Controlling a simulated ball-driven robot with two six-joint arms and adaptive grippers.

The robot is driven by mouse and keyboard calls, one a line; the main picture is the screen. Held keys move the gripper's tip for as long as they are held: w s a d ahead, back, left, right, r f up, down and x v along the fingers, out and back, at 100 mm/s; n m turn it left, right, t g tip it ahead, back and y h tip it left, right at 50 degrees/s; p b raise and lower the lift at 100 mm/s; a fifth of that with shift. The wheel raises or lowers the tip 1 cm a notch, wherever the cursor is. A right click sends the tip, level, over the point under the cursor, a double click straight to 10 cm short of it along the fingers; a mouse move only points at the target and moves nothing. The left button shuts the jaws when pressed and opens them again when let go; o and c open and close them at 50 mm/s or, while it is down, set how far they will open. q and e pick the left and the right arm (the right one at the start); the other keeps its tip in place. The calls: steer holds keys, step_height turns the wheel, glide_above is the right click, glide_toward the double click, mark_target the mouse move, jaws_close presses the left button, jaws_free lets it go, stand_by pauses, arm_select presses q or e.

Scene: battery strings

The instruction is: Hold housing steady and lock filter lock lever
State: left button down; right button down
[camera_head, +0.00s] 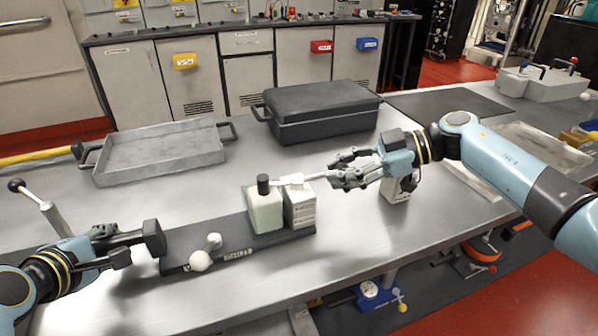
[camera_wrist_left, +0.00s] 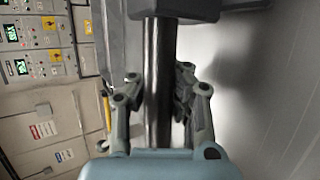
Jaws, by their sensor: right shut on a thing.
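A pale housing (camera_head: 265,212) stands on a dark base plate (camera_head: 240,248), beside a white labelled block (camera_head: 301,210). A black cylindrical cap (camera_head: 263,184) sits on top of the housing. A white lever (camera_head: 295,179) lies across the tops, roughly level, pointing right. My right gripper (camera_head: 334,175) is shut on the lever's right end. My left gripper (camera_head: 132,240) is at the plate's left end, by a black handle (camera_head: 154,238). In the left wrist view its fingers (camera_wrist_left: 158,90) lie either side of the handle's dark bar (camera_wrist_left: 158,50); their contact is unclear.
A grey tray (camera_head: 160,155) and a black case (camera_head: 322,110) stand behind. A small white box (camera_head: 398,190) is under my right wrist. The bench's front edge runs close below the plate.

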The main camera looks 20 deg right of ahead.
arm_select(q)
steer(key=shift+a, duration=0.1)
arm_select(e)
steer(key=shift+d, duration=0.15)
steer(key=shift+r, duration=0.1)
steer(key=c, duration=1)
jaws_free()
arm_select(q)
steer(key=shift+r, duration=0.1)
arm_select(e)
steer(key=v, duration=1.1)
steer(key=shift+d+r, duration=0.2)
steer(key=shift+d, duration=0.15)
arm_select(q)
steer(key=c, duration=2)
jaws_free()
steer(key=o, duration=0.6)
steer(key=shift+o, duration=0.2)
